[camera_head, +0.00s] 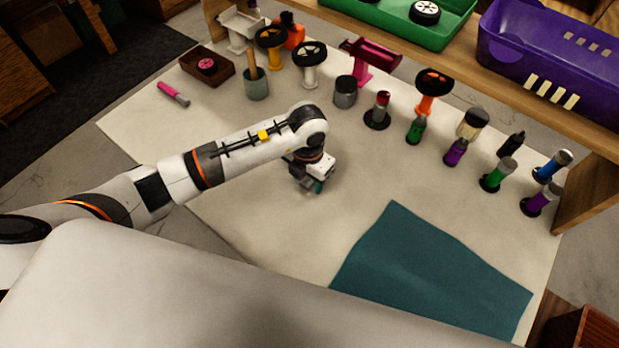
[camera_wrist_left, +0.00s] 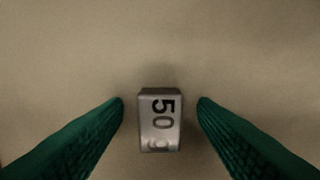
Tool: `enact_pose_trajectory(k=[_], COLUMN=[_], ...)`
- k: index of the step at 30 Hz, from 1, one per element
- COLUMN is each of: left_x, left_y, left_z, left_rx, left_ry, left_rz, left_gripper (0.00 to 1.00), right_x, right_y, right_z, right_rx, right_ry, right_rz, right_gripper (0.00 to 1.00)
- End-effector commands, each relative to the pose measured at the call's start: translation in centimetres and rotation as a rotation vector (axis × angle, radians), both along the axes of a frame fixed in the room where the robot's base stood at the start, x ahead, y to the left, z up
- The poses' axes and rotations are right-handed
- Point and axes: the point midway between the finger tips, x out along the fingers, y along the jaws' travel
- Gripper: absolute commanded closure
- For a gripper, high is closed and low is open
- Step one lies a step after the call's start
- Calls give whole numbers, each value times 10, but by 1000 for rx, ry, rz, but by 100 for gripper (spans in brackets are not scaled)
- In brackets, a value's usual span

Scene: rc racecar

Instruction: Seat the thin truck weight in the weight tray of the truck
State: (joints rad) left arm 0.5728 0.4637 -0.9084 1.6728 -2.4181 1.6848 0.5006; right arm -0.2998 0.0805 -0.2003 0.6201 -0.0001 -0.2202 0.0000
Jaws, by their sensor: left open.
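A small silver metal block marked "50 g", the thin truck weight (camera_wrist_left: 160,122), lies on the pale tabletop in the left wrist view. My left gripper (camera_head: 315,187) is low over the middle of the table in the head view. It is open, and in the left wrist view its two green fingers (camera_wrist_left: 161,101) stand on either side of the weight, with a gap on each side. In the head view the gripper hides most or all of the weight. I cannot make out the truck or its weight tray in either view. My right gripper is not in view.
A teal mat (camera_head: 435,275) lies at the front right. Several upright tools, including a green-handled one (camera_head: 497,174), stand along the right and back. A pink stand (camera_head: 372,62), a brown box (camera_head: 207,66) and a purple bin (camera_head: 550,55) are farther back. The table around the gripper is clear.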

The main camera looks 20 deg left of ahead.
Motion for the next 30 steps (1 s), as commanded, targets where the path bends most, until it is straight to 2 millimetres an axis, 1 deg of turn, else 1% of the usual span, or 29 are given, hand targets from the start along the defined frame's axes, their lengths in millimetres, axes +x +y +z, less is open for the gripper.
enact_pose_trajectory(k=[3, 4, 11, 12, 13, 14, 20, 23, 26, 30], left_x=[0, 0, 0, 0, 0, 0, 0, 1, 1, 1], left_y=[0, 0, 0, 0, 0, 0, 0, 0, 0, 0], left_z=[0, 0, 0, 0, 1, 1, 2, 11, 29, 59], left_rx=[0, 0, 0, 0, -1, -1, -1, -2, -1, -1], left_ry=[0, 0, 0, 0, 0, 0, -1, -2, -5, -6], left_rz=[0, 0, 0, 0, 0, 0, 0, 0, -2, -1], left_gripper=[47, 51, 88, 95, 96, 99, 100, 100, 100, 100], right_x=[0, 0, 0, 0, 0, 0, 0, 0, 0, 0], right_y=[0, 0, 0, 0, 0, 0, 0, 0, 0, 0], right_z=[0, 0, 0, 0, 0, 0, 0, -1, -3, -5], right_rx=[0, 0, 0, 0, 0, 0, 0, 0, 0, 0], right_ry=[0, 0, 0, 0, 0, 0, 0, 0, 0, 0], right_rz=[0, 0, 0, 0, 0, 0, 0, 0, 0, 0], right_gripper=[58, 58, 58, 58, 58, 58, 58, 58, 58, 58])
